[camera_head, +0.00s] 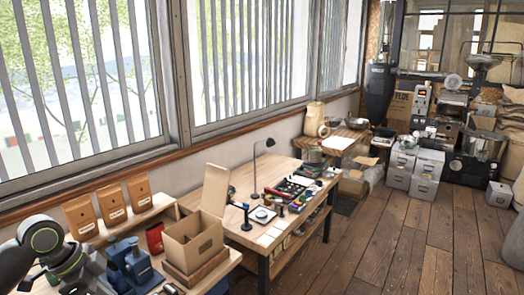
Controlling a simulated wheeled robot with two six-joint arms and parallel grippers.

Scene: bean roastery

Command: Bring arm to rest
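My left arm (43,245) comes in at the bottom left corner. Its dark grey links with green rings are bent over the end of the near wooden bench. The fingers of my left gripper do not show; the arm runs out of the picture at the bottom edge. My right gripper is not in view.
The near bench holds an open cardboard box (192,240), blue devices (130,264) and a shelf with several brown bags (112,203). A second table (240,178) carries a lamp and small tools. White bins and machines stand at the back right. The wooden floor (385,240) is clear.

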